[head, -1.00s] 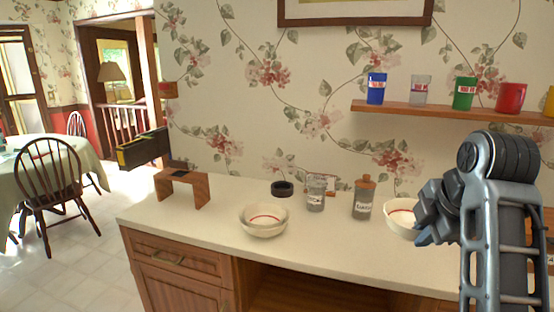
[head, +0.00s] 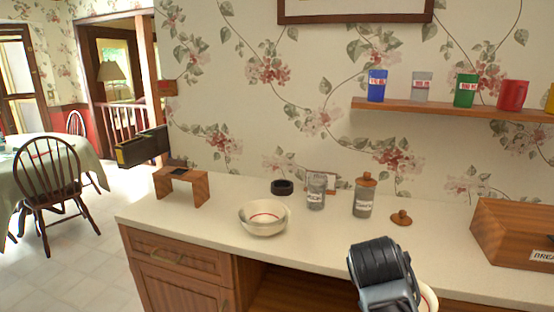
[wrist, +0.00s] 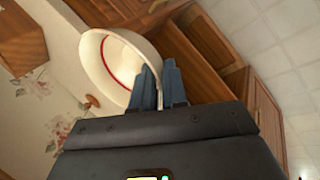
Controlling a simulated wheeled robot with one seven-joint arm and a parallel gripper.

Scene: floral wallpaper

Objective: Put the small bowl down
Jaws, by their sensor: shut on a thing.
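The small bowl, white with a red line inside, shows at the lower right of the head view (head: 429,297), mostly hidden behind my arm. In the wrist view the small bowl (wrist: 118,62) is tilted in the picture. My gripper (wrist: 160,88) is shut on its rim, with the blue-grey fingers at the wall. The fingertips are hidden in the head view. The bowl is near the counter's front edge, and I cannot tell its height above it. A similar bowl (head: 264,222) stands upright on the pale counter (head: 330,238), apart from my gripper.
A glass jar (head: 316,192), a wooden-lidded jar (head: 363,198), a dark ring-like dish (head: 282,188) and a loose wooden lid (head: 401,218) stand along the back. A wooden bread box (head: 510,232) is at right, a small wooden stand (head: 183,186) at left. Mid-counter is clear.

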